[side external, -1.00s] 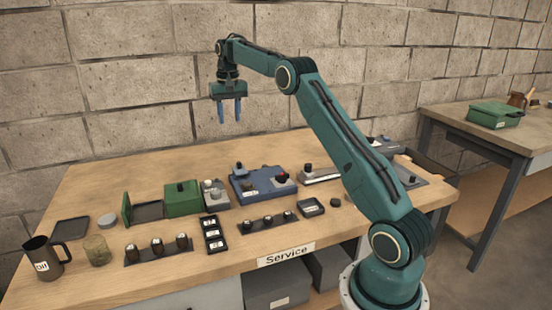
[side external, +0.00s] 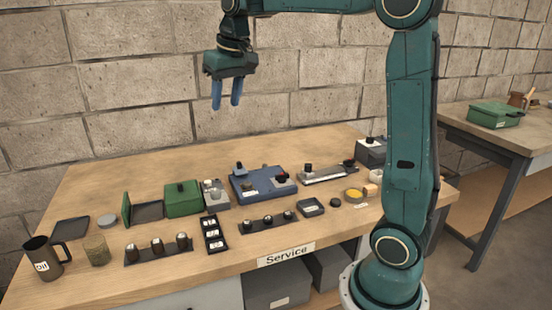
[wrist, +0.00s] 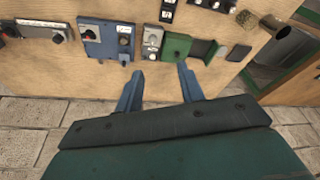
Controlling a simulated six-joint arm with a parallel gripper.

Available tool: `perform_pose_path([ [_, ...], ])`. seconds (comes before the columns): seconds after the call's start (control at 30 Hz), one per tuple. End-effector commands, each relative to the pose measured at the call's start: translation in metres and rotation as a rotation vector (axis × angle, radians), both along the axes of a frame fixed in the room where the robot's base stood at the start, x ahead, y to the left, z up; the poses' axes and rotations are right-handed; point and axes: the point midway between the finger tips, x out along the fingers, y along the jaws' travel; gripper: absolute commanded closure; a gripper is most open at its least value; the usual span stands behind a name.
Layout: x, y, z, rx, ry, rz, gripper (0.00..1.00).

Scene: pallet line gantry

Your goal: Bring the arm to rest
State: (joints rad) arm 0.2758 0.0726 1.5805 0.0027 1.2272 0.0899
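My gripper (side external: 226,104) hangs with its two blue fingers pointing down, high above the workbench (side external: 330,152) in the side external view. The fingers are apart with nothing between them. My upper arm stands nearly upright, and my forearm runs left along the top of the side external view, partly out of frame.
The bench holds a dark mug (side external: 40,262), a green box (side external: 183,199), a blue fixture (side external: 262,184) and several small parts. A block wall (side external: 130,70) stands behind. A second table (side external: 480,128) with a green case (side external: 494,116) is at right. Air around the gripper is clear.

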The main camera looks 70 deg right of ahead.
Motion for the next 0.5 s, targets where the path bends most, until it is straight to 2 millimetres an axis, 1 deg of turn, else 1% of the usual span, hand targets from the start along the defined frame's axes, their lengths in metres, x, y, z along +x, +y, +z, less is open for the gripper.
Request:
perform_pose_path([
  [0.03, -0.012, 0.010, 0.002, -0.005, -0.013, 0.020, 0.62],
  [0.27, -0.061, 0.045, 0.000, -0.021, -0.059, 0.097, 0.62],
  [0.5, -0.113, 0.074, -0.014, -0.037, -0.108, 0.179, 0.62],
])
